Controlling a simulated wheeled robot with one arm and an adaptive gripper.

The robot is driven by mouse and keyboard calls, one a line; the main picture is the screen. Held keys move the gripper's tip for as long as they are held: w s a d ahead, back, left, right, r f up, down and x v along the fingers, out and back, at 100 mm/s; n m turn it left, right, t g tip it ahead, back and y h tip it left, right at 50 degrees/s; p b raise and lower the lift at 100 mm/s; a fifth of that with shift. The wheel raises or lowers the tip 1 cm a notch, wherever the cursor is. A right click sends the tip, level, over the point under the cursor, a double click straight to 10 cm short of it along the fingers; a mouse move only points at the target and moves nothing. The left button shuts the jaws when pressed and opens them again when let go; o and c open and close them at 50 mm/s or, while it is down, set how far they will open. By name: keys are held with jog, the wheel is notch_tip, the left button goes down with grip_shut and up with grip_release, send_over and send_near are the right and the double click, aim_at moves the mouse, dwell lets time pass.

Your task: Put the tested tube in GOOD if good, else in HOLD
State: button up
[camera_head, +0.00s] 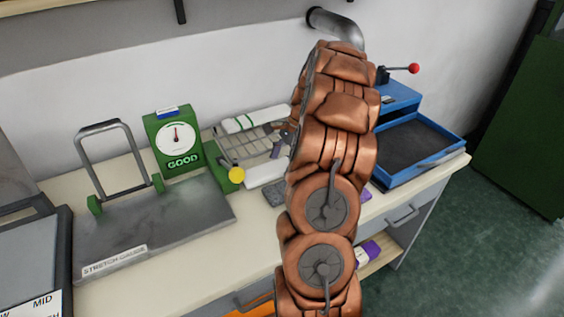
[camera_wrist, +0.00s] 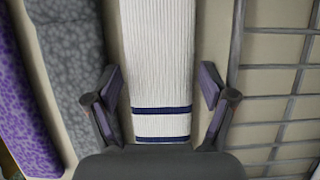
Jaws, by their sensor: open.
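A white ribbed tube with dark blue bands (camera_wrist: 158,55) lies between my gripper's fingers in the wrist view. My gripper (camera_wrist: 161,88) is open, a finger on either side of the tube; I cannot tell whether they touch it. A white tube, apparently the same one, shows partly in the head view (camera_head: 265,173), beside the wire rack (camera_head: 232,150). The green stretch gauge (camera_head: 172,118) has a dial, and its sign reads GOOD. Its grey plate (camera_head: 150,228) is bare. My arm hides much of the middle. No container marked HOLD is readable.
A grey patterned piece (camera_wrist: 75,80) and a purple one (camera_wrist: 25,110) lie left of the tube in the wrist view. A white tube with green bands (camera_head: 256,118) lies at the rack. A blue tray (camera_head: 440,131) stands at the right, near the table's edge.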

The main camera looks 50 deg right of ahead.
jog(key=b+v, duration=0.1)
jog(key=v, duration=0.8)
jog(key=shift+w+d+r+b, duration=0.1)
jog(key=shift+r+b, duration=0.25)
jog(key=shift+b, duration=0.05)
jog(key=shift+v, duration=1.3)
